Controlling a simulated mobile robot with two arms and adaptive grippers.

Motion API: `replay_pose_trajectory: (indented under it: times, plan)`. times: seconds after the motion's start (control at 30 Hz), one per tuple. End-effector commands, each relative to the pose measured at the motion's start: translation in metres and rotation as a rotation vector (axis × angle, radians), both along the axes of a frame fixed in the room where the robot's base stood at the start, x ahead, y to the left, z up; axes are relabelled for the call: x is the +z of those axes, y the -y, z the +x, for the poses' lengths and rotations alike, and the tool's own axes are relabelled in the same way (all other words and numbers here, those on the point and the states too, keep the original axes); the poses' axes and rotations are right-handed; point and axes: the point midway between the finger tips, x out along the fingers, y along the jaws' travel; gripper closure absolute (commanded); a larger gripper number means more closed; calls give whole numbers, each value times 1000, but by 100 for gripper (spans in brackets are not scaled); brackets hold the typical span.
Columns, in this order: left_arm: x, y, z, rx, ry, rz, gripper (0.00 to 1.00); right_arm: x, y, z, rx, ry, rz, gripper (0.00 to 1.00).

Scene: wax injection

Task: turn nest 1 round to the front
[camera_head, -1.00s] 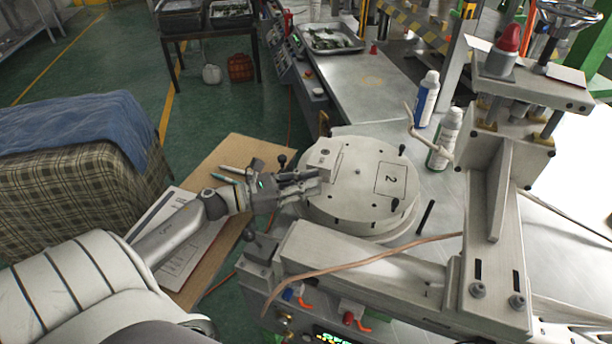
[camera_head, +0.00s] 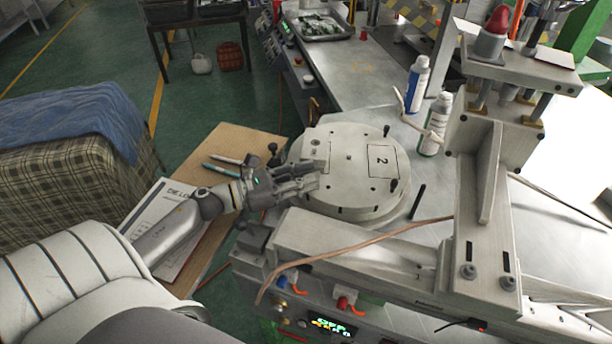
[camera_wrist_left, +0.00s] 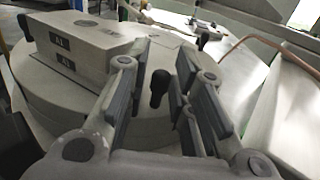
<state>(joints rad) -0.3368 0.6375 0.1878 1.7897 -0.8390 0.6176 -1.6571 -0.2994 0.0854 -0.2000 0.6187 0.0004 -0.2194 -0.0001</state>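The round grey turntable (camera_head: 345,195) stands on the machine bench. A plate marked 2 (camera_head: 381,161) lies on its right side. In the left wrist view, a grey block with dark A1 labels (camera_wrist_left: 85,42) sits on the disc's near left. The number 1 is not readable as a nest mark. My left gripper (camera_head: 314,177) is at the disc's left front edge. In the left wrist view its fingers (camera_wrist_left: 160,95) are apart, with a black-knobbed peg (camera_wrist_left: 159,86) showing between them. I cannot tell whether they touch it. My right gripper is out of view.
A press frame with a beam (camera_head: 360,245) stands in front and to the right, and a copper-coloured hose (camera_head: 350,247) crosses it. A board with papers and pens (camera_head: 222,165) is at left.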

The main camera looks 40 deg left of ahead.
Motion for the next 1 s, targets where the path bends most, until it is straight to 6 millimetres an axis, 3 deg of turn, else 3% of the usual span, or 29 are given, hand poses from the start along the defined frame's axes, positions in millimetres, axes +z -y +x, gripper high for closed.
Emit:
replay_pose_trajectory:
  times: [0.17, 0.6, 1.0]
  plan:
    - [-2, -11, -16, 2, -4, -1, 77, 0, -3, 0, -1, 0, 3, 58]
    - [-1, -57, -84, 2, -2, -1, 77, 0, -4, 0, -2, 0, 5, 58]
    - [0, -66, -98, -1, -1, -1, 77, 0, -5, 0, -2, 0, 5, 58]
